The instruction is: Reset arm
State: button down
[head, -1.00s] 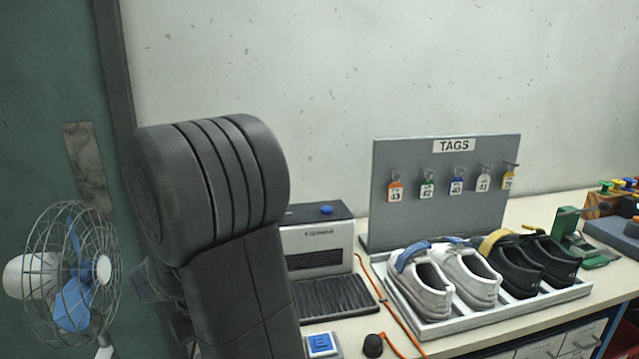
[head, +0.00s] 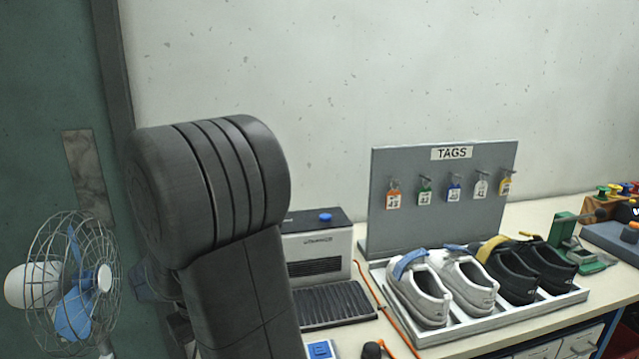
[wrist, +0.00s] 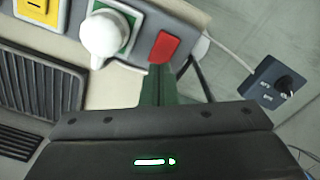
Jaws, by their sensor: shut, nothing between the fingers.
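My arm (head: 215,200) stands bent at the left of the head view, its grey rounded joint high above the bench. My gripper is hidden behind the arm there. In the wrist view the dark gripper body, with its lit green bar, fills the bottom. My gripper's green fingers (wrist: 160,77) show above it, together and empty. They appear beside a red switch (wrist: 164,47) and a white knob (wrist: 103,36) on a grey panel; I cannot tell the gap.
A white shoe tray (head: 455,335) holds white and black shoes, with a TAGS board (head: 430,220) behind. A vented machine (head: 318,250) stands nearer my arm, and a fan (head: 75,285) at far left. The wrist view shows a dark box (wrist: 275,85) at right.

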notch_tip(320, 180, down, 4)
jog(key=b, duration=0.4)
jog(key=shift+r, duration=0.1)
notch_tip(320, 180, up, 9)
jog(key=p, duration=0.7)
jog(key=shift+r, duration=0.15)
